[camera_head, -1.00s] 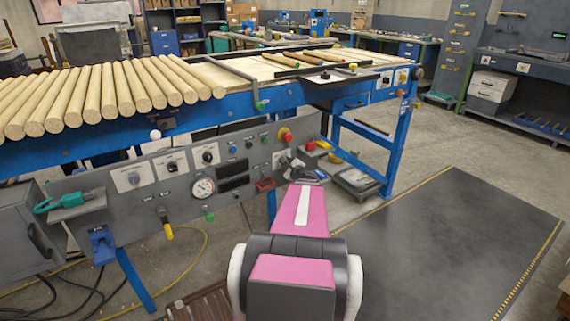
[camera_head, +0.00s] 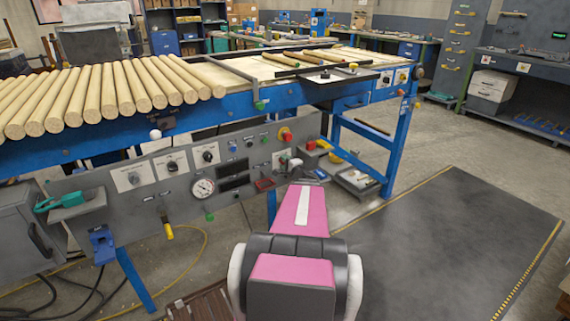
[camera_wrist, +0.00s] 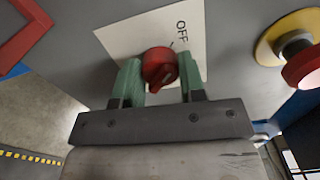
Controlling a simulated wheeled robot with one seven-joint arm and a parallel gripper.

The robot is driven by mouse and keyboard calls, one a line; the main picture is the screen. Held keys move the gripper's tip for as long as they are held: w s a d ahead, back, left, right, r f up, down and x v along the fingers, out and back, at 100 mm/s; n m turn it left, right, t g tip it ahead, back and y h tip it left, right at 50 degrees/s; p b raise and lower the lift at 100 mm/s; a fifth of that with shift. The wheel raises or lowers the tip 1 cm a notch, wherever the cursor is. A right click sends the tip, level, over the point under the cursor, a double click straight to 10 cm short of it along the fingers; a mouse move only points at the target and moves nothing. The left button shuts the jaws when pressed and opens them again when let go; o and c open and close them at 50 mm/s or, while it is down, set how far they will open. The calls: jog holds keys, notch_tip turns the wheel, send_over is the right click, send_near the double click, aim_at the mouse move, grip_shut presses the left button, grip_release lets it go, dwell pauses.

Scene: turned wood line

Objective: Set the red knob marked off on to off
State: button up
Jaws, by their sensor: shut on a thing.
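The red knob (camera_wrist: 160,67) sits on a white plate (camera_wrist: 196,50) on the grey panel in the wrist view. The word OFF shows on the plate, above and right of the knob, with a short dark mark beside it. No ON label can be read. The two green fingers of my gripper (camera_wrist: 161,80) stand on either side of the knob and are shut on it. In the head view my gripper (camera_head: 298,170) is at the panel's right end, in front of the white plate (camera_head: 280,158). The knob cannot be made out there.
A red button on a yellow base (camera_head: 285,134) sits close above the plate; it also shows in the wrist view (camera_wrist: 300,62). A red frame (camera_head: 265,184) is at lower left of my gripper. Dials, a gauge (camera_head: 203,187) and levers fill the panel leftward. Open floor lies right.

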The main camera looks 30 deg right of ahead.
dwell(0.4)
jog(key=o, duration=0.9)
jog(key=shift+s, duration=0.15)
jog(key=s, duration=1)
jog(key=shift+s, duration=0.3)
